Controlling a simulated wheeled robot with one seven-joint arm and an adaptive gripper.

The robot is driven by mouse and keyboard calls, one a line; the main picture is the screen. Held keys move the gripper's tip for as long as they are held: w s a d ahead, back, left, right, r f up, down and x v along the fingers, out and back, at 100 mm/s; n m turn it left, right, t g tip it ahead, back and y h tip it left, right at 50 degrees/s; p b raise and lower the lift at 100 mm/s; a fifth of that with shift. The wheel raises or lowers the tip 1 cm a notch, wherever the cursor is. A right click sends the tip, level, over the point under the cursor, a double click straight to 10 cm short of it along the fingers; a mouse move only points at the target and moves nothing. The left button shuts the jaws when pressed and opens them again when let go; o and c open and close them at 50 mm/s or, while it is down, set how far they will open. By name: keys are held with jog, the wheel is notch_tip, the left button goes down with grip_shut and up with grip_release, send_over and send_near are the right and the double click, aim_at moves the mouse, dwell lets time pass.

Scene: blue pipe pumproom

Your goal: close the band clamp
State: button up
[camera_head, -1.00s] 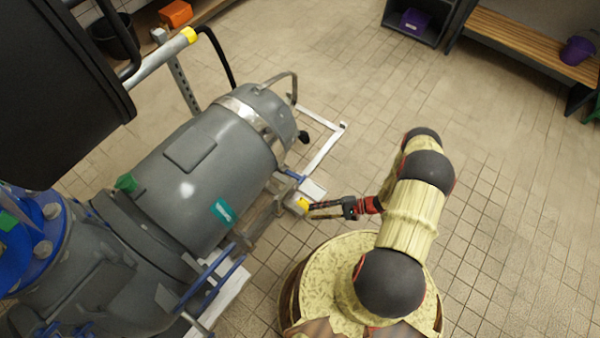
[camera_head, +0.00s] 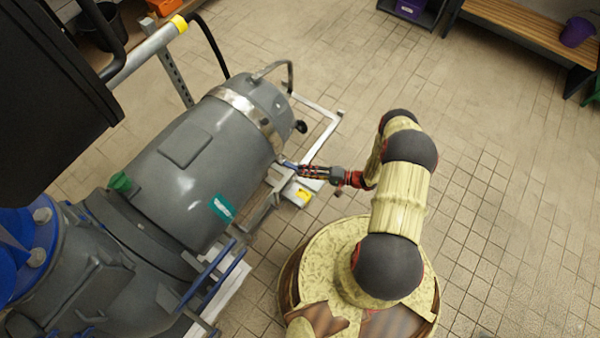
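The band clamp (camera_head: 246,108) is a shiny metal band around the far end of the grey motor (camera_head: 180,160). A small blue lever (camera_head: 288,163) sticks out at the band's lower right. My gripper (camera_head: 301,170) reaches in from the right, with its fingertips at the outer end of this lever. I cannot tell whether the fingers touch the lever or are open or shut. They are small in the picture and cover part of the lever. The underside of the band is hidden behind the motor.
A pale metal frame (camera_head: 323,135) with a yellow-marked foot (camera_head: 303,195) lies beneath the motor, close under my gripper. A black knob (camera_head: 301,127) sits on the motor's end. Tiled floor (camera_head: 400,70) is clear beyond. A wooden bench (camera_head: 520,38) stands at the back right.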

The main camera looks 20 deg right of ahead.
aim_at(294, 167)
jog(key=shift+x, duration=1.05)
jog(key=shift+c, duration=1.2)
grip_shut()
jog(key=shift+r, duration=0.1)
